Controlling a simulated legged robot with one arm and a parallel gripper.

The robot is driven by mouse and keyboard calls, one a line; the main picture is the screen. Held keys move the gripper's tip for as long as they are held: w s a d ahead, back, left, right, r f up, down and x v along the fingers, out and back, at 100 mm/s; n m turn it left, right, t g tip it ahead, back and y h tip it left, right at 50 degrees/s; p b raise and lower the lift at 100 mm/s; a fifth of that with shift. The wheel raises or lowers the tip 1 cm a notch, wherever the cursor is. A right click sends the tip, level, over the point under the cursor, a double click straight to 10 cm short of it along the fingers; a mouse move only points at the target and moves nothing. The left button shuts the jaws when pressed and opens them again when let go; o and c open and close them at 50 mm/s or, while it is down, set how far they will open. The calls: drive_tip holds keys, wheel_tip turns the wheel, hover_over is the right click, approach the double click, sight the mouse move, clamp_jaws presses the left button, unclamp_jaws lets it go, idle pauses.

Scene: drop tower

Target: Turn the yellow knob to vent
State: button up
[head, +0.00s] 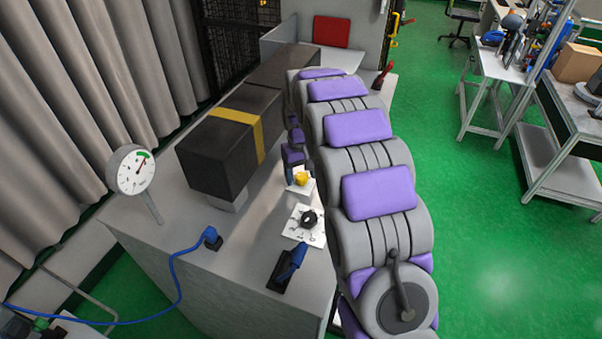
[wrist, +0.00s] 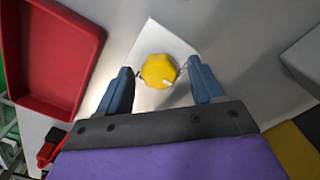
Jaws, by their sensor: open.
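The yellow knob (wrist: 159,70) sits on a white plate (wrist: 151,37) in the wrist view, with a small white mark on its lower right edge. My gripper (wrist: 163,78) is open, with one blue finger at the left and one at the right of the knob. The fingertips are close to the knob; I cannot tell if the right one touches it. In the head view the yellow knob (head: 301,178) shows just beyond the black knob, with my gripper (head: 297,165) beside it, partly hidden by my arm. The print on the plate is not readable.
A black knob on a white dial plate (head: 308,219) and a blue-handled lever (head: 288,266) are nearer on the bench. A large dark block with a yellow band (head: 232,140) stands left. A round gauge (head: 131,169) is at far left. A red tray (wrist: 55,60) lies left in the wrist view.

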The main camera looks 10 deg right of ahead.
drive_tip(key=c, duration=1)
drive_tip(key=shift+c, duration=0.3)
drive_tip(key=shift+m, duration=0.3)
drive_tip(key=m+p, duration=0.1)
drive_tip(key=m, duration=0.2)
drive_tip(key=shift+m+p, duration=0.3)
drive_tip(key=m+p, duration=0.1)
drive_tip(key=m, duration=0.3)
drive_tip(key=shift+m, duration=0.3)
drive_tip(key=m+p, duration=0.1)
drive_tip(key=m, duration=0.3)
drive_tip(key=shift+p, duration=0.3)
drive_tip(key=shift+m+p, duration=0.55)
drive_tip(key=shift+m, duration=1.95)
